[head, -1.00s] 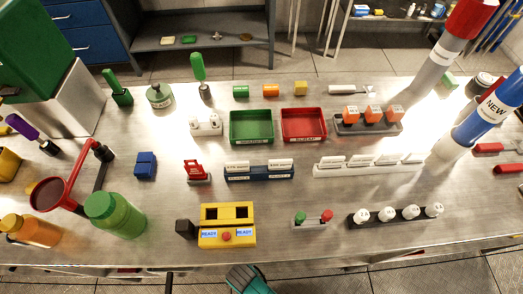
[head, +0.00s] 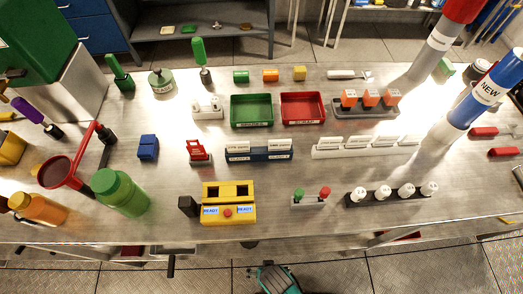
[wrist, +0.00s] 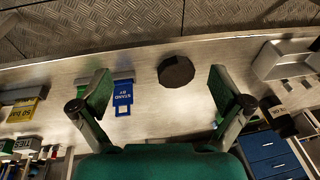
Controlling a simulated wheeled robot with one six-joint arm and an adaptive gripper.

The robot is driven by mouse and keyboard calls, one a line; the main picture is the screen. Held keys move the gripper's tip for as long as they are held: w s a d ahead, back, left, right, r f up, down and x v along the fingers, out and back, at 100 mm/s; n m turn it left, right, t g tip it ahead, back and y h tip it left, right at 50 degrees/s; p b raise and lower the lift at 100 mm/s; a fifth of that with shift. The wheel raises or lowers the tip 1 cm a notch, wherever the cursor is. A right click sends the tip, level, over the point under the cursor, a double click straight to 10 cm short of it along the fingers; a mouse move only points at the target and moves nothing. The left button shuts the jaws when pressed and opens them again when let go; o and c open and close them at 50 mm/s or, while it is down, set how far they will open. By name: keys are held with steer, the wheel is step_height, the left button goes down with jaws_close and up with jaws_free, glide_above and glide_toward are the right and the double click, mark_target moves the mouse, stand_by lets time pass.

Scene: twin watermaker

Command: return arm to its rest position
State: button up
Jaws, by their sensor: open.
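My gripper is empty, with its two dark green-padded fingers spread apart in the wrist view (wrist: 162,88). A pale metal surface lies beyond the fingers, with a blue "STAND BY" tag (wrist: 122,95) and a dark round knob (wrist: 176,71) showing between them. In the head view a teal part of my arm shows at the bottom edge, in front of the workbench (head: 330,215); the fingers cannot be made out there.
The workbench holds a yellow station (head: 228,218) with two "READY" labels, a green bottle (head: 120,192), a red funnel-like holder (head: 62,170), a green tray (head: 251,111) and a red tray (head: 302,108). Open floor (head: 400,272) lies in front of the bench.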

steer(key=s+d+r+t, duration=0.2)
steer(key=d+r+t, duration=0.2)
steer(key=r, duration=0.9)
steer(key=s+d+r+t+h, duration=0.1)
steer(key=s+d+r+t, duration=0.2)
steer(key=d+r, duration=0.4)
steer(key=s+d+r+t, duration=0.3)
steer(key=d+r+t, duration=0.2)
steer(key=r, duration=1.4)
steer(key=shift+d+r+m+t+h, duration=0.15)
steer(key=shift+d+m+t+h, duration=0.2)
steer(key=shift+d, duration=0.45)
